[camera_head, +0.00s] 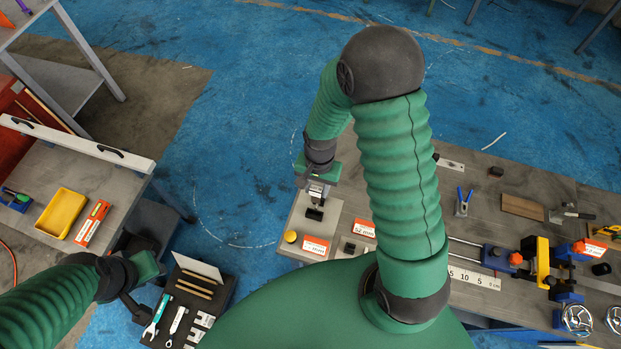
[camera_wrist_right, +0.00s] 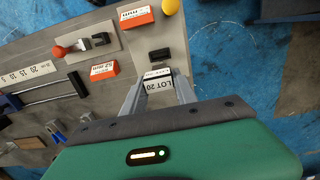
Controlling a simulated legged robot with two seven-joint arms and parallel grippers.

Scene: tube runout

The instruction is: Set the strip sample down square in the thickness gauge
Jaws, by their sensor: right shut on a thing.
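The strip sample (camera_wrist_right: 158,84), a small dark-edged piece with a white "LOT 20" label, is between the fingers of my right gripper (camera_wrist_right: 160,92) in the right wrist view. In the head view, my right gripper (camera_head: 316,199) points down over a pale plate (camera_head: 325,229) at the bench's left end. A black block (camera_wrist_right: 160,54) on this plate lies just beyond the sample. I cannot tell whether they touch. Beside it is a fixture with a red knob (camera_wrist_right: 58,52); which one is the thickness gauge is unclear. My left gripper (camera_head: 136,306) is over a toolbox, its fingers mostly hidden.
Orange-and-white labelled blocks (camera_head: 316,245) and a yellow round knob (camera_head: 290,236) stand near the plate. A ruler (camera_head: 474,277), rails and blue clamps lie to the right. A yellow tray (camera_head: 61,213) sits on the left bench.

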